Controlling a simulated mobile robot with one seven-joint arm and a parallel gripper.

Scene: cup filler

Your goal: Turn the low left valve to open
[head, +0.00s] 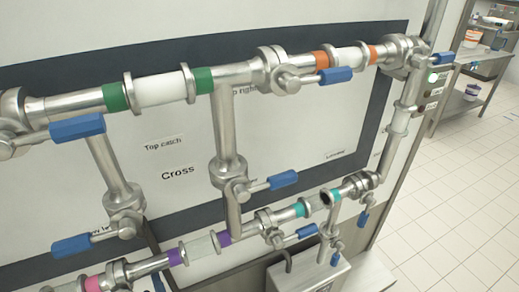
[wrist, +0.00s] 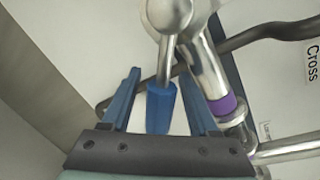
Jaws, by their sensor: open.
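The low left valve (head: 118,272) is a steel body on the bottom pipe, left of a purple band, at the lower left of the head view. Its blue handle (wrist: 161,108) hangs from a steel stem in the wrist view. My gripper (wrist: 160,72) is open, with one blue finger on each side of the handle. Gaps show between the handle and both fingers. In the head view a small blue piece shows at the bottom edge near this valve; I cannot tell whether it is the handle or a finger.
A purple-banded pipe (wrist: 222,106) runs close beside my right finger. A dark bent rod (wrist: 270,32) passes behind the valve. A metal box (head: 310,278) stands at the lower right.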

